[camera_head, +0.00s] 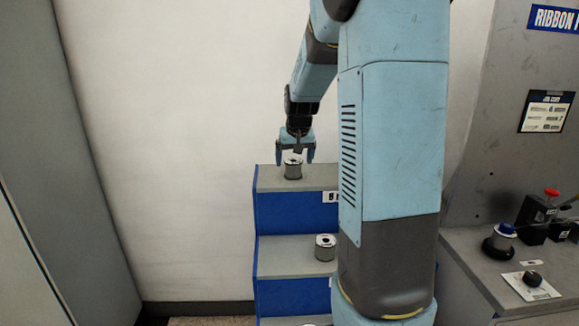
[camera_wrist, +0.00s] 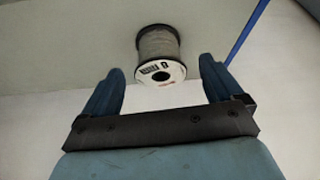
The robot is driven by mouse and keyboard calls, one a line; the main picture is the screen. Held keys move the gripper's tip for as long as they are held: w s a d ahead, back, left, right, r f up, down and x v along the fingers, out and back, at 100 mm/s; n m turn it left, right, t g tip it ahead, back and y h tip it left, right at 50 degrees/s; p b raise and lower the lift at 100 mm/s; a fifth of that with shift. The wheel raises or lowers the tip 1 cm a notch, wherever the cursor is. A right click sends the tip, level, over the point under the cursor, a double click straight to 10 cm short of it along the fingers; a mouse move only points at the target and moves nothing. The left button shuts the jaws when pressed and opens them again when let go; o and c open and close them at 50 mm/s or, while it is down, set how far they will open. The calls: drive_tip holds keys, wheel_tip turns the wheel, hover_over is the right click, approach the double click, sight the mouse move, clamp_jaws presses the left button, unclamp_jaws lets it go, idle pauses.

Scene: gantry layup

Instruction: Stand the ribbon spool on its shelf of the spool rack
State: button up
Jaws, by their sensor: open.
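A ribbon spool (camera_head: 292,168) with a white flange and grey winding stands upright on the top shelf of the blue spool rack (camera_head: 295,212). My gripper (camera_head: 296,158) is just above this shelf with its fingers apart, one on each side of the spool's upper part. In the wrist view the spool (camera_wrist: 160,50) shows its labelled white flange between and slightly beyond the open fingertips (camera_wrist: 163,75). Clear gaps show on both sides, so the fingers do not touch it there. A second spool (camera_head: 325,247) stands on the shelf below.
A third spool or similar item is partly visible on the lowest shelf (camera_head: 295,321). My arm hides the rack's right side. A grey workbench (camera_head: 480,262) with knobs and a red button stands at the right. A grey panel (camera_head: 85,130) stands at the left.

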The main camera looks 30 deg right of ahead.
drive_tip(key=v, duration=0.8)
drive_tip(key=s+a+n, duration=0.1)
drive_tip(key=s+a, duration=0.4)
drive_tip(key=s, duration=0.4)
drive_tip(key=s+a+n+t, duration=0.1)
drive_tip(key=s+a, duration=0.3)
drive_tip(key=s, duration=0.5)
drive_tip(key=s+a+n+y, duration=0.1)
drive_tip(key=s+a, duration=0.4)
drive_tip(key=s, duration=0.5)
drive_tip(key=shift+a+r, duration=0.35)
drive_tip(key=shift+s, duration=0.15)
